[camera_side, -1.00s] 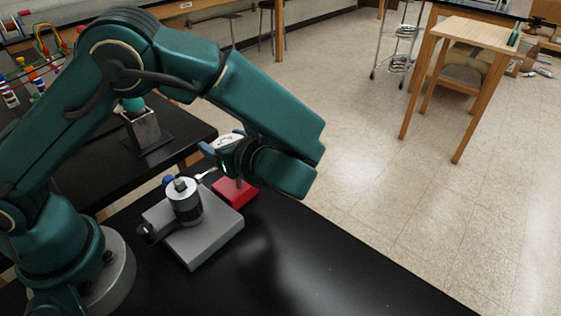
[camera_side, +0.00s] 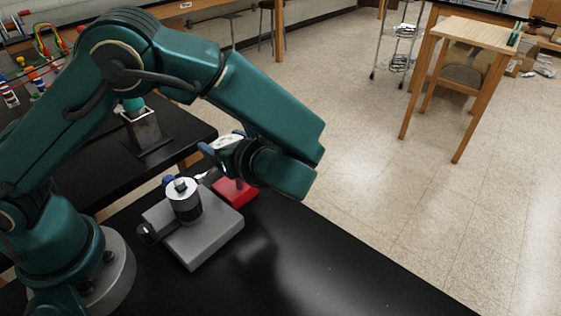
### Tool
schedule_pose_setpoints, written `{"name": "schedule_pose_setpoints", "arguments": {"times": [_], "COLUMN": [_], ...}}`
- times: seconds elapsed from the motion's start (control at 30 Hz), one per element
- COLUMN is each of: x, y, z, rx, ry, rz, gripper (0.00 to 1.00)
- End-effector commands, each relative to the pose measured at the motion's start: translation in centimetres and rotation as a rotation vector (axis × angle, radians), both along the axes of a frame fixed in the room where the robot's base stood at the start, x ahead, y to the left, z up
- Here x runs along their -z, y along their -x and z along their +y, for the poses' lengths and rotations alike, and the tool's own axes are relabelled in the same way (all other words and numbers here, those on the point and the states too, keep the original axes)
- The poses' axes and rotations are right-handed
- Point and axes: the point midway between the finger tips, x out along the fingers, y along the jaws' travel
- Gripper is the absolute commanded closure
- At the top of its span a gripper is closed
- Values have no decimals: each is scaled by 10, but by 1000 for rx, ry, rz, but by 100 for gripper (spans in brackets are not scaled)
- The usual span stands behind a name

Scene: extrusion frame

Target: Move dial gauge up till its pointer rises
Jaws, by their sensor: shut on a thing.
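My gripper (camera_side: 217,160) is at the end of my arm, above the red base (camera_side: 235,194) and right of the silver and black cylinder (camera_side: 184,201). A short grey post rises from the red base under my gripper. The dial gauge is mostly hidden at my gripper. Only a thin pale piece, perhaps its stem, shows between my gripper and the cylinder top. The dial face and pointer cannot be read. The fingertips are small and partly covered, but the gripper is shut on the gauge. I cannot tell whether the pale piece touches the cylinder.
The cylinder stands on a grey block (camera_side: 213,239) with a dark knob (camera_side: 147,233) at its left. A blue round part (camera_side: 168,180) shows behind the cylinder. The black bench (camera_side: 330,275) is clear at front right. A second black table (camera_side: 95,170) stands behind.

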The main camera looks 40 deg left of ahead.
Motion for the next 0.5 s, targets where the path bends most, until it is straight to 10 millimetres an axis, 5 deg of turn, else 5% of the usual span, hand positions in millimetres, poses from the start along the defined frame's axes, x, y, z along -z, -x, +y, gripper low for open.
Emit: {"name": "schedule_pose_setpoints", "arguments": {"times": [0.23,0.27,0.3,0.33,0.5], "x": [2,2,2,2,3], "y": [0,0,0,0,0], "z": [0,0,0,0,0], "rx": [0,0,0,0,0], "ry": [-2,-2,-2,-1,1], "rz": [-1,-1,-1,-1,0], "gripper": [100,23,7,0,0]}}
